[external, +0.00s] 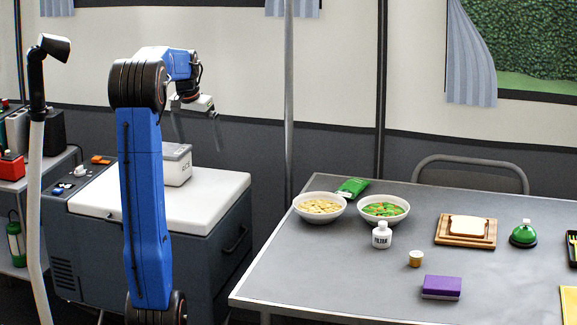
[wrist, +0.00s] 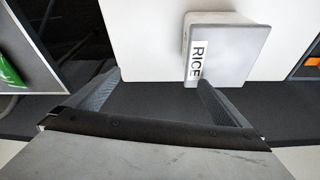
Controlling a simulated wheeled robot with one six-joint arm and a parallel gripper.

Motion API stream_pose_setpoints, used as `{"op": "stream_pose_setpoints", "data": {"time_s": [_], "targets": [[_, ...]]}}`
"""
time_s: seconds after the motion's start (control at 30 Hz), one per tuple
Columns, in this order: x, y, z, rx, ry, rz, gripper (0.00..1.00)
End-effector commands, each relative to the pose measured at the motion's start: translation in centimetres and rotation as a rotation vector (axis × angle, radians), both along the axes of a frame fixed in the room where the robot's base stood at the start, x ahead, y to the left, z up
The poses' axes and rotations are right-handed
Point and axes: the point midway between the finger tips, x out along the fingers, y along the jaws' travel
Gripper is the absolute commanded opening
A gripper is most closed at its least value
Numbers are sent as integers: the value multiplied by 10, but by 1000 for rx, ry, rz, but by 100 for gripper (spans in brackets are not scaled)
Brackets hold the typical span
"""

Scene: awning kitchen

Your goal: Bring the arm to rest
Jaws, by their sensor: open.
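My blue arm stands upright in the external view, its upper part bent over to the right. My gripper (external: 198,143) hangs above the white lid of a grey chest (external: 215,196), pointing down. In the wrist view my gripper (wrist: 156,80) has its two grey fingers spread apart with nothing between them. A box labelled RICE (wrist: 232,55) lies beyond the fingertips in the wrist view. In the external view this pale box (external: 177,166) sits on the lid below my gripper, partly hidden by my arm. I cannot tell the exact gap between them.
A grey table (external: 330,265) at the right holds two bowls, a white bottle (external: 382,236), a purple sponge-like block (external: 442,286) and a bread board (external: 450,240). A metal pole (external: 288,100) rises behind the table. A shower-like hose (external: 37,150) stands left of my arm.

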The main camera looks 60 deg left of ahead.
Motion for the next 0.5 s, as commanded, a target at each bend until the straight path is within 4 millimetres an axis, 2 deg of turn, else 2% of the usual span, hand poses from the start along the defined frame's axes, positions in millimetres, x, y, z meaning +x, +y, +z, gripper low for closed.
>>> {"op": "stream_pose_setpoints", "data": {"time_s": [0.5], "targets": [[52,-67,3,0,0,-170,100]]}}
